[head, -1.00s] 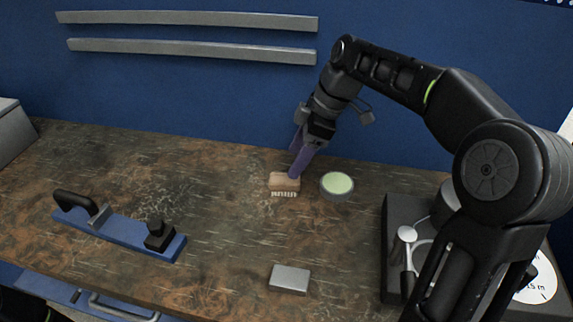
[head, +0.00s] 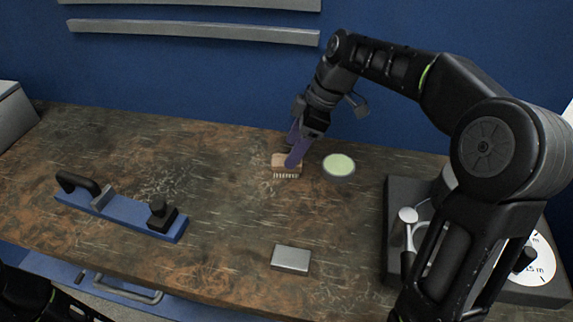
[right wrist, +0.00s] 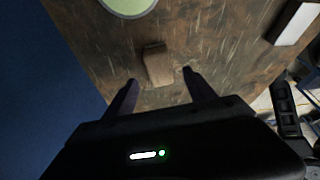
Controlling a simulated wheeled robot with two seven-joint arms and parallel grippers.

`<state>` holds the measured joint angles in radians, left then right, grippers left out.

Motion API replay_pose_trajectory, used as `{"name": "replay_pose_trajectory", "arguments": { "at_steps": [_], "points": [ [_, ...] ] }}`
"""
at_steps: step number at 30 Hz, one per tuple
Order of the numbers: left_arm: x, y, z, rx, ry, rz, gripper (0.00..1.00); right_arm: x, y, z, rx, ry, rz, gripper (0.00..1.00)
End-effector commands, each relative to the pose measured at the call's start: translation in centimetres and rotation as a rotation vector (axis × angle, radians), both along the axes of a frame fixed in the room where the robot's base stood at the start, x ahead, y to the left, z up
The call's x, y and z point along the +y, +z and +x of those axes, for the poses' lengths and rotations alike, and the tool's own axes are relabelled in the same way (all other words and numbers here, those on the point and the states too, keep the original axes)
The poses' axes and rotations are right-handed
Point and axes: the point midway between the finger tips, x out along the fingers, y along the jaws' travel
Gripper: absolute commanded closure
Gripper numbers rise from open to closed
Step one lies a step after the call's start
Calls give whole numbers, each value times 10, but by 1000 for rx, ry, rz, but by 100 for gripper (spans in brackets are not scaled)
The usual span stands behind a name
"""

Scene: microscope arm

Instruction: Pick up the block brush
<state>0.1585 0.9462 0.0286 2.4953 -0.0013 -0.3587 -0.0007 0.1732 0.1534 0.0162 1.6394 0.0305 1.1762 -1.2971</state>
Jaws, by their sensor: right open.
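The block brush (head: 281,160) has a light wooden back and pale bristles. It lies on the table, bristles facing the front edge. My right gripper (head: 292,157) is at the brush in the head view, and one purple finger covers part of the wood. In the right wrist view the brush (right wrist: 157,65) lies ahead of and between the two open fingers of that gripper (right wrist: 160,85), with no contact visible. My left gripper is not in view; only a dark part of my left arm shows at the lower left.
A round green-topped disc (head: 339,166) sits just right of the brush. A grey box (head: 291,259) lies nearer the front edge. A blue tool with black handles (head: 118,209) lies at left. A dark stand with a dial (head: 400,195) is at right. The blue wall (head: 190,75) is behind.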

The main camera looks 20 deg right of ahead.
Motion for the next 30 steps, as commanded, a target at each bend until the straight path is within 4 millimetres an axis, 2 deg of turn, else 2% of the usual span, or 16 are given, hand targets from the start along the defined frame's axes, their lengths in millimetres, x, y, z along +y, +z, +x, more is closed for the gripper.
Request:
{"name": "replay_pose_trajectory", "arguments": {
  "at_steps": [7, 11, 30],
  "points": [
    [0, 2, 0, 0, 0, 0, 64, 10, -32, 4, 4, 1, 1, 36],
    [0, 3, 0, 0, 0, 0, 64, 14, -44, 7, 3, 0, 1, 36],
    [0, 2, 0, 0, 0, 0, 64, 15, -46, 7, 0, 0, 0, 37]
  ]
}}
